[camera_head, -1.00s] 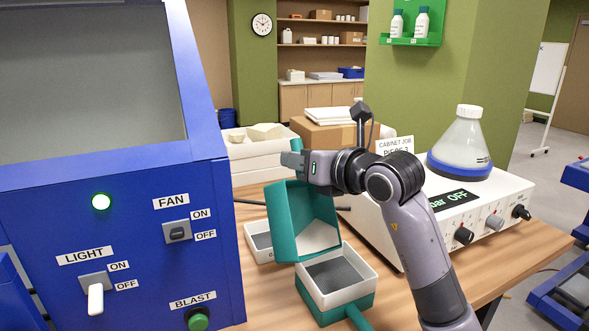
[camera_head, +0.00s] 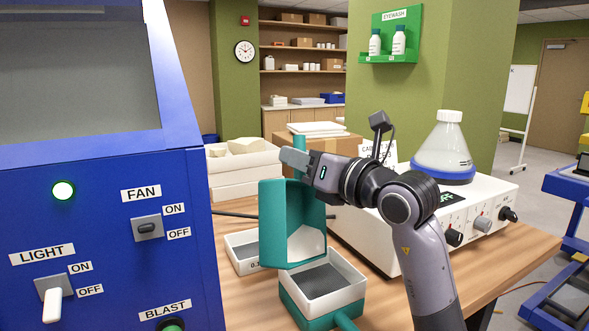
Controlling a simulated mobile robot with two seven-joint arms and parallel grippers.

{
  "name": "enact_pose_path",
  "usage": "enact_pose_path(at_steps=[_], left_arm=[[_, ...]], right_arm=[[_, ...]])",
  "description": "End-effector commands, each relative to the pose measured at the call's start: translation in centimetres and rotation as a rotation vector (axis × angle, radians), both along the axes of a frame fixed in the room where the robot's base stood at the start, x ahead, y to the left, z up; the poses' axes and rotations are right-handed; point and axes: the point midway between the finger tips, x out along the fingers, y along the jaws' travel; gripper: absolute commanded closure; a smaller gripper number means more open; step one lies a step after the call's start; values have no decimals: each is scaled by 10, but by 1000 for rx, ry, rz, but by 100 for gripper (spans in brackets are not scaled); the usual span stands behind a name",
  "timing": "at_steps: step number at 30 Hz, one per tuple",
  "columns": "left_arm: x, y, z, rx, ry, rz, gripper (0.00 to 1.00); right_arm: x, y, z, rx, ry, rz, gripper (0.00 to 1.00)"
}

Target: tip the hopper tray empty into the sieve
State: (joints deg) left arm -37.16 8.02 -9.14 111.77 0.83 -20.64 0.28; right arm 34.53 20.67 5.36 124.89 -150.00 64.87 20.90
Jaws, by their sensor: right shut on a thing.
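My right gripper (camera_head: 298,160) is shut on the handle of the teal hopper tray (camera_head: 279,225). The tray is tipped steeply, almost on end, with its open side facing right and toward me. A pale patch shows in its lower corner; I cannot tell whether it is material or the tray's own surface. The tray's lower edge is just above the back left of the sieve (camera_head: 350,291). The sieve is a white square frame with dark grey mesh on a teal base. The visible mesh looks bare. My left gripper is not in view.
A second white-framed sieve (camera_head: 236,263) sits behind, partly hidden by the tray. A blue cabinet (camera_head: 100,215) with switches stands close at left. A white control box (camera_head: 372,243) carrying a flask (camera_head: 445,148) stands at right. Some bare wooden table (camera_head: 238,299) shows at front.

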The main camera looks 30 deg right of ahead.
Motion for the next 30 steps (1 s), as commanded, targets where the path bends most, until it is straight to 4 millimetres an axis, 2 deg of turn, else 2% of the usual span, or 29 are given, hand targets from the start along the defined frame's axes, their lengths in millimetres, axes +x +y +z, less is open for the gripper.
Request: enact_pose_path(at_steps=[1, 6, 15, 30], left_arm=[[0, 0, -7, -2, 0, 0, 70], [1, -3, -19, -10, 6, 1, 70], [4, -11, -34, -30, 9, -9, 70], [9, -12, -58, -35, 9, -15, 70]], right_arm=[[-3, -1, -3, 7, -16, 0, 100], [-10, -6, -5, 36, -62, 0, 100], [-25, -15, -6, 91, -154, 0, 100], [-50, -29, -8, 174, -297, 0, 100]])
